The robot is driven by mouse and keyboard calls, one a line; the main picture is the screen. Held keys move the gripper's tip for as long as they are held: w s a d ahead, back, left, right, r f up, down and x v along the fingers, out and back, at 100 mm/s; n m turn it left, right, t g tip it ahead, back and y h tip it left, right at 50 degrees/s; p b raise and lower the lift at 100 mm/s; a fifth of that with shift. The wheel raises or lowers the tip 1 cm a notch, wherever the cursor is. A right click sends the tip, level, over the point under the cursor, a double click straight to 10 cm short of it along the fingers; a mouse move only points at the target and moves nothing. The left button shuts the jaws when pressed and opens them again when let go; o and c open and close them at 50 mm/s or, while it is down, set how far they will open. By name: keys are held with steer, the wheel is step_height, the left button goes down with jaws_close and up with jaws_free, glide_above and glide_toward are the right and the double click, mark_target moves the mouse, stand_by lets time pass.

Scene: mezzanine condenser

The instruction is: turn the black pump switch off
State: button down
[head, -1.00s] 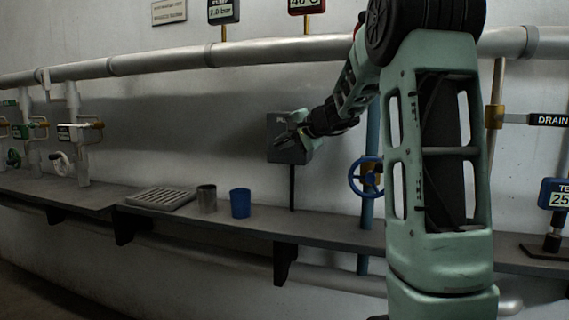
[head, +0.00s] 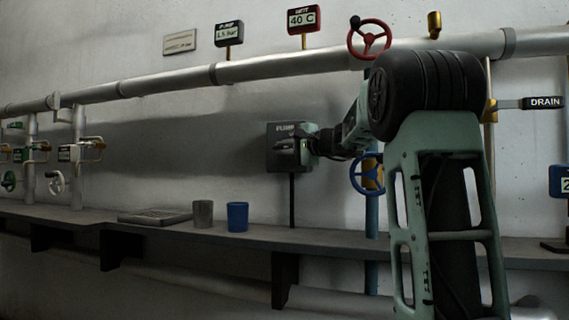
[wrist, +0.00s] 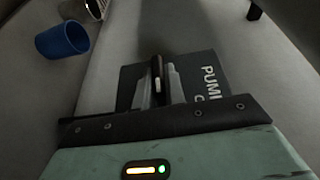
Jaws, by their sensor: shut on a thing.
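The pump switch is a dark grey box (head: 281,158) on a thin post in the head view, with lettering along its top. In the wrist view its face (wrist: 203,72) shows part of the word PUMP. Its black lever (wrist: 157,68) with a pale mark stands out between my fingers. My gripper (head: 304,146) reaches the box from the right. In the wrist view my gripper (wrist: 158,88) is shut on the lever. My fingers and wrist hide part of the face, so the full lettering cannot be read.
A blue cup (head: 237,217), a grey cup (head: 203,213) and a flat grate (head: 154,216) sit on the shelf (head: 330,241) at left. A blue handwheel (head: 364,174) is close right of the box. A red handwheel (head: 370,39) and a pipe (head: 270,68) are above.

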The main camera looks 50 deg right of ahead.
steer(key=shift+f+t+b, duration=0.1)
steer(key=shift+t+b, duration=0.2)
steer(key=shift+b, duration=0.25)
steer(key=c, duration=1.5)
jaws_free()
steer(key=shift+o, duration=0.2)
